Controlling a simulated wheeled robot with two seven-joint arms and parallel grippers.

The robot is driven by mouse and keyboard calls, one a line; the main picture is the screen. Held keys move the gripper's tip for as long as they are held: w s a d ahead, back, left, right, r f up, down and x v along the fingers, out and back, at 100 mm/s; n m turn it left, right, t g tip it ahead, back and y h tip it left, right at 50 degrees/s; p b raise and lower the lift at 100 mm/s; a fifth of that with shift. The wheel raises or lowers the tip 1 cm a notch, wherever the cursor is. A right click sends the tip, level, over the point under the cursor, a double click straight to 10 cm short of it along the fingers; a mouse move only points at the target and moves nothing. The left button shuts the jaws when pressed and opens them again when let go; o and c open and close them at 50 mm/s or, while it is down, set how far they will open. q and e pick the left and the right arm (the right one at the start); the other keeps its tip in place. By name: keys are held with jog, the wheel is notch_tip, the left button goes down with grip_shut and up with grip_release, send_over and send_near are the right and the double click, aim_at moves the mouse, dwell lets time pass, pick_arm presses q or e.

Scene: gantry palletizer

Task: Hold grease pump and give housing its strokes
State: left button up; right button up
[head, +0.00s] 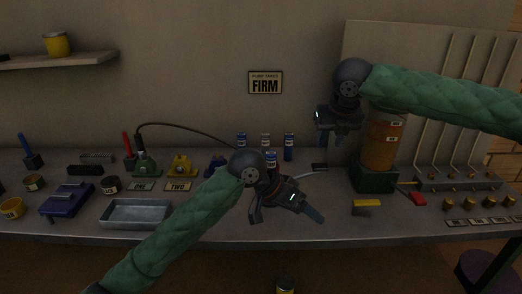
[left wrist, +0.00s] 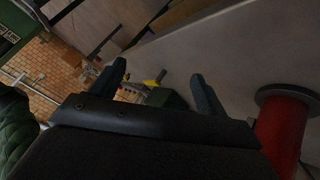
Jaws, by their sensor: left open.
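A green housing (head: 146,166) stands behind the ONE card (head: 141,185), and a yellow housing (head: 181,167) stands behind the TWO card (head: 178,185). A black hose (head: 185,127) arches from near the green one. An orange cylinder (head: 382,143) on a green base (head: 375,179) stands at the right; I cannot tell which item is the grease pump. My left gripper (head: 286,212) is open and empty above the bench front; its spread fingers show in the left wrist view (left wrist: 161,85). My right gripper (head: 338,133) hangs left of the orange cylinder; its jaws are too dark to read.
A grey tray (head: 137,213) and a blue device (head: 67,198) lie at the left. Several small cans (head: 289,141) stand at the back. A red cylinder (left wrist: 284,132) is close in the left wrist view.

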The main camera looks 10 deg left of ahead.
aim_at(266, 158)
pick_arm(q)
jog(key=w+a+r+y, duration=0.3)
jog(key=w+a+r, duration=0.5)
jog(key=w+r, duration=0.3)
jog(key=a, duration=0.1)
jog(key=w+a+f+m+t+y, duration=0.1)
jog(key=w+a+f+y, duration=0.1)
jog(key=a, duration=0.1)
jog(key=shift+w+m, duration=0.2)
jog(key=shift+m, duration=0.2)
jog(key=shift+a+x, duration=0.1)
jog(key=shift+x, duration=1.95)
jog(key=shift+a+x, duration=0.15)
jog(key=shift+x, duration=1.85)
jog(key=shift+w+t, duration=0.2)
jog(key=shift+t, duration=0.1)
